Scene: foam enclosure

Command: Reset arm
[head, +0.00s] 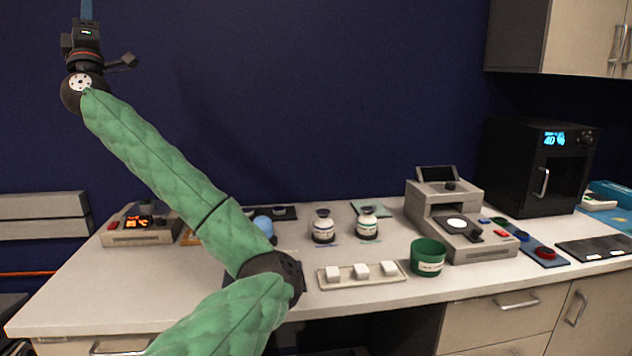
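My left arm, in green padding, rises from the bottom of the head view, bends over the front edge of the counter and reaches up to the top left. Its gripper (87,10) is at the top edge, raised high against the dark blue wall, well above the counter. Only a narrow blue part shows beyond the wrist and the rest is cut off by the frame. I cannot tell whether it is open or shut, or whether the blue part is a finger or something held. My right arm and gripper are not in view.
The white counter (90,290) holds a device with an orange display (140,226), two white jars (323,228) (368,224), a tray with white blocks (335,284), a green cup (428,258), a grey machine (490,245) and a black oven (510,165). Cabinets (575,35) hang upper right.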

